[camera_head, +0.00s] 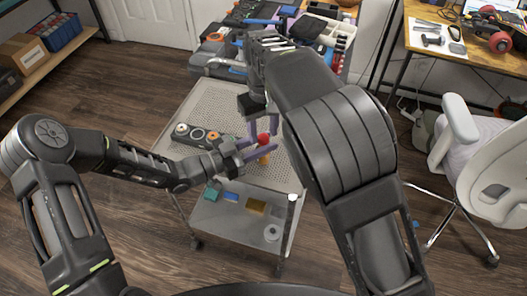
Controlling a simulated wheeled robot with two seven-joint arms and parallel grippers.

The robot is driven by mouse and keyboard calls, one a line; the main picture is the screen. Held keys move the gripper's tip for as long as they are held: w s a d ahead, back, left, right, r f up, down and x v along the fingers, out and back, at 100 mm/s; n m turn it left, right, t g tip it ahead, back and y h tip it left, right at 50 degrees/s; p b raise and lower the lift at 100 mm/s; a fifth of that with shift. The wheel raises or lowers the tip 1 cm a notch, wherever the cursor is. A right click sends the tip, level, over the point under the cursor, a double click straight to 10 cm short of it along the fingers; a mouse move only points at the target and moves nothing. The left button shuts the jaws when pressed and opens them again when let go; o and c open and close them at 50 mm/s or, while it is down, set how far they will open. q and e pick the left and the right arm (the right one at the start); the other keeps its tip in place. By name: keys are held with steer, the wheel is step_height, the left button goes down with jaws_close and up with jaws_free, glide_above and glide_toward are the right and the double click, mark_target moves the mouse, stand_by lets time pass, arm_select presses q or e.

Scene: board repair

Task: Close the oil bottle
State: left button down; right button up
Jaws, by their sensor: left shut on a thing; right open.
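A small bottle, which I take for the oil bottle, stands over the trolley top, with an orange lower part (263,160) and a red top (263,139). My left gripper (254,149) comes in from the left and is shut on the bottle's middle, just below the red top. My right gripper (262,130) points down from above, open, with its purple fingers on either side of the red top. I cannot tell whether they touch it, or whether the red top is a separate cap. My fingers hide the bottle's middle.
The perforated trolley top (214,103) carries a dark holder with round parts (197,134) left of the bottle. Small coloured blocks (256,206) lie on the lower shelf. A cluttered tool bench (215,60) stands behind, and a white chair (490,160) at right.

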arm_select(q)
steer(key=shift+f, duration=0.15)
arm_select(e)
steer(key=shift+f, duration=0.55)
jaws_close()
steer(key=shift+o, duration=0.5)
jaws_free()
